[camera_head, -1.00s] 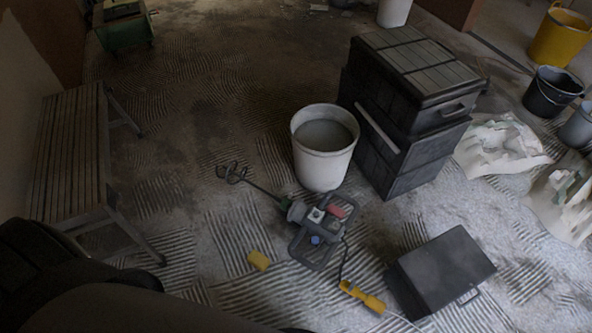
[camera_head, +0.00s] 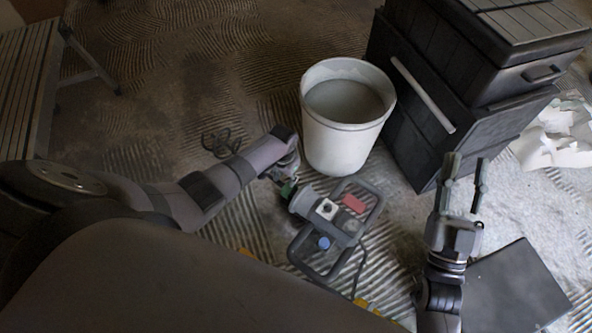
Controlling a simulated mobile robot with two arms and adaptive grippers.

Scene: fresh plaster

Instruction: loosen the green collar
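The mixing drill (camera_head: 325,225) lies on the floor, a grey body in a dark handle frame with red and blue parts. Its green collar (camera_head: 288,188) shows as a small patch at the upper left end of the body. The wire paddle (camera_head: 220,143) is beyond my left arm, which covers most of the shaft. My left gripper (camera_head: 284,168) points down at the collar end of the drill; its fingers are small and dark, and I cannot tell whether they touch the collar. My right gripper (camera_head: 465,175) is open and empty, right of the drill, fingers pointing up the picture.
A white bucket (camera_head: 340,140) with grey contents stands just behind the drill. Stacked black boxes (camera_head: 420,110) stand to its right. A dark flat case (camera_head: 515,290) lies beside my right arm. A slatted bench (camera_head: 25,90) is at the left. Crumpled sheeting (camera_head: 550,140) lies far right.

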